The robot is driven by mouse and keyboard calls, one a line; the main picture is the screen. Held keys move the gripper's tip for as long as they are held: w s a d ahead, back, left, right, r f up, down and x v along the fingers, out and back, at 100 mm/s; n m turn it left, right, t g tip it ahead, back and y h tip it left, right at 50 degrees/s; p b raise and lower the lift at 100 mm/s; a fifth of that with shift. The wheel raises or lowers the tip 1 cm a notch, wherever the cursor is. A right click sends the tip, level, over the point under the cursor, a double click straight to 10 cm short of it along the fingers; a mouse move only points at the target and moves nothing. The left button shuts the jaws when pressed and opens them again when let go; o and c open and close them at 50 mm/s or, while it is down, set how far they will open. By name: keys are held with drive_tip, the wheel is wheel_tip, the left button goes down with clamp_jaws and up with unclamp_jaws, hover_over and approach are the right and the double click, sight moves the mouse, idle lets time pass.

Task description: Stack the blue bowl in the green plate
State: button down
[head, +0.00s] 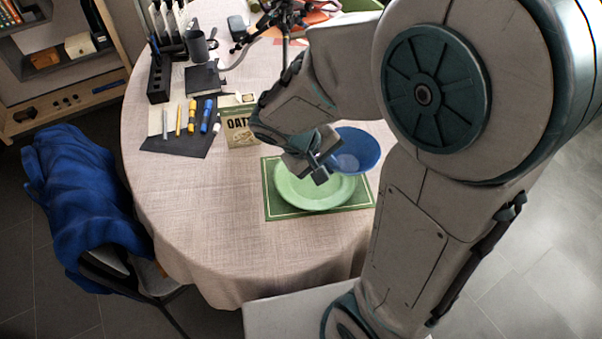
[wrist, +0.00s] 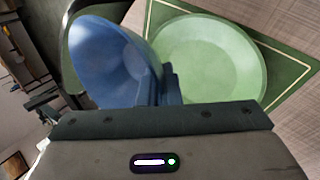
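The green plate (head: 318,190) lies on a green placemat (head: 272,205) near the table's front edge; it also shows in the wrist view (wrist: 210,60). The blue bowl (head: 362,148) is at the plate's back right, tilted and apparently raised off the table. My gripper (head: 328,164) is shut on the bowl's rim. In the wrist view, my fingers (wrist: 168,85) pinch the near side of the bowl (wrist: 105,60), which hangs beside the plate in the picture. The plate is empty. Part of the bowl is hidden by my arm in the head view.
An "OAT" packet (head: 240,127) stands just behind the placemat's left corner. Markers (head: 192,117) on a dark mat and a tripod (head: 284,22) are farther back. A chair with a blue cloth (head: 85,195) stands left. The table's front left is clear.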

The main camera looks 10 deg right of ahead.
drive_tip(key=w+a+f, duration=0.1)
drive_tip(key=a, duration=0.1)
drive_tip(key=w+a+f, duration=0.1)
drive_tip(key=w, duration=0.1)
drive_tip(key=w+a+f, duration=0.1)
drive_tip(key=a+f, duration=0.1)
drive_tip(key=shift+w+a+f, duration=0.1)
drive_tip(key=shift+w+a, duration=0.1)
drive_tip(key=shift+a, duration=0.15)
drive_tip(key=shift+f+b, duration=0.3)
drive_tip(key=shift+f, duration=1.8)
drive_tip(key=shift+f+b, duration=0.35)
drive_tip(key=shift+b, duration=0.15)
drive_tip(key=c, duration=1.6)
unclamp_jaws()
drive_tip(key=shift+a+r, duration=0.1)
